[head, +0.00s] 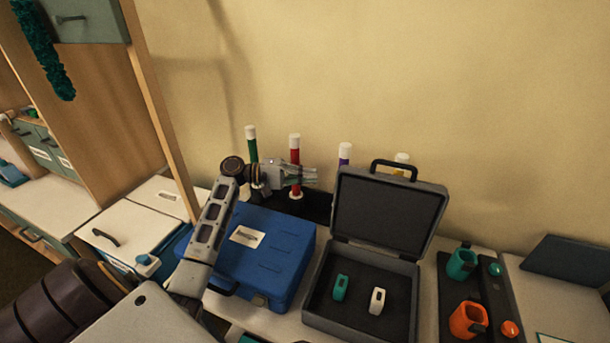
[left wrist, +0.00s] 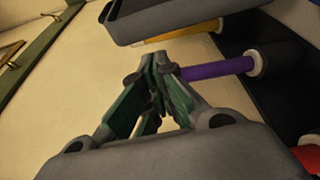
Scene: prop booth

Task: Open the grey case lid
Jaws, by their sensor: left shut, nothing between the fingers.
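The grey case (head: 365,327) stands open on the counter, its lid (head: 388,212) raised and leaning slightly back, with a black handle on its top edge. Inside its dark base lie a teal item (head: 341,288) and a white item (head: 377,300). My left gripper (head: 314,176) is shut and empty, left of the raised lid and apart from it, near the red tube. In the left wrist view my gripper (left wrist: 160,75) has its fingers together, and a grey edge, likely the lid (left wrist: 180,22), shows beyond them. My right gripper is not in view.
A closed blue case (head: 275,250) sits left of the grey case, under my left arm. Upright green, red (head: 295,160), purple (head: 345,153) and yellow tubes stand behind. Teal (head: 461,264) and orange (head: 467,321) holders stand on a dark strip at right.

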